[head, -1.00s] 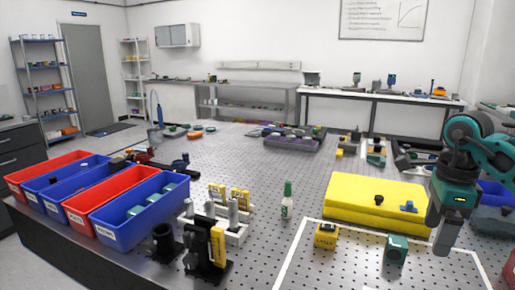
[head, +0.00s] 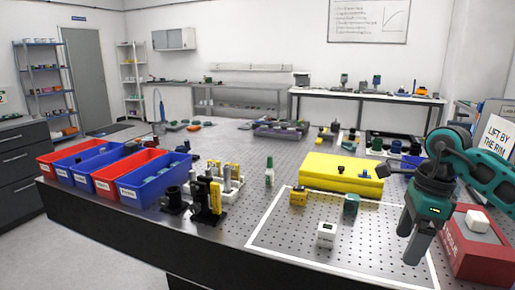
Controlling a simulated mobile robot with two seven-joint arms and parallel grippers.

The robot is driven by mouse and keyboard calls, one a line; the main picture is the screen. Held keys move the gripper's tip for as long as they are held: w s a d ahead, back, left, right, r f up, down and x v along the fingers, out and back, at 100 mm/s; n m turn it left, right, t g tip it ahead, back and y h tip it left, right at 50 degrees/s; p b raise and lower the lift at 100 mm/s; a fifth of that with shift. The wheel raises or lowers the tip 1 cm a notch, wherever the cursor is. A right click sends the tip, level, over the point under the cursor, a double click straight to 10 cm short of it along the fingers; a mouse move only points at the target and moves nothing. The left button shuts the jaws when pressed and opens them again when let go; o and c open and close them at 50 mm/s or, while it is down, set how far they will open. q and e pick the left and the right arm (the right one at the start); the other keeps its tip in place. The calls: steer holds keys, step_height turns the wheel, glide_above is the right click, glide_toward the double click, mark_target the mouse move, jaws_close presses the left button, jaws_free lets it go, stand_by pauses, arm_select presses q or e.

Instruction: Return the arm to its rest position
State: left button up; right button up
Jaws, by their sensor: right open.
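My right arm comes in from the right edge in the head view. Its gripper (head: 412,247) points down over the right part of the white-outlined area on the perforated table (head: 245,205). The two fingers are apart with nothing between them. A small white cube-shaped block (head: 326,235) stands inside the outline, left of the gripper and apart from it. A yellow block (head: 298,196) and a teal block (head: 351,204) stand near the outline's back edge. My left gripper is not in view.
A red box (head: 480,258) with a white block on top is close right of my gripper. A yellow slab (head: 340,168) lies behind. Red and blue bins (head: 150,181), dark upright fixtures (head: 206,200) and a green bottle (head: 269,172) stand to the left. The outlined area's middle is mostly clear.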

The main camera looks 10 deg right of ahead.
steer(key=s+a+f+m+t+y, duration=0.1)
steer(key=a+f+m+t+y, duration=0.15)
steer(key=a+m+y, duration=0.85)
steer(key=s+a+f+m+t+y, duration=0.1)
steer(key=a+f+t+y, duration=0.35)
steer(key=a, duration=1.15)
steer(key=d+f+m+t+h, duration=0.3)
steer(key=f+m+t+h, duration=0.15)
steer(key=m, duration=0.75)
steer(key=d+f+m+t+h, duration=0.3)
steer(key=d+m+t+h, duration=0.15)
steer(key=m, duration=0.75)
steer(key=s+d+f+m+g+h, duration=0.2)
steer(key=s+f+m+g+h, duration=0.3)
steer(key=s+f+m, duration=0.5)
step_height(320, 180, down, 5)
steer(key=shift+s+d+r+h, duration=0.15)
steer(key=shift+s+h, duration=0.4)
steer(key=shift+s, duration=0.4)
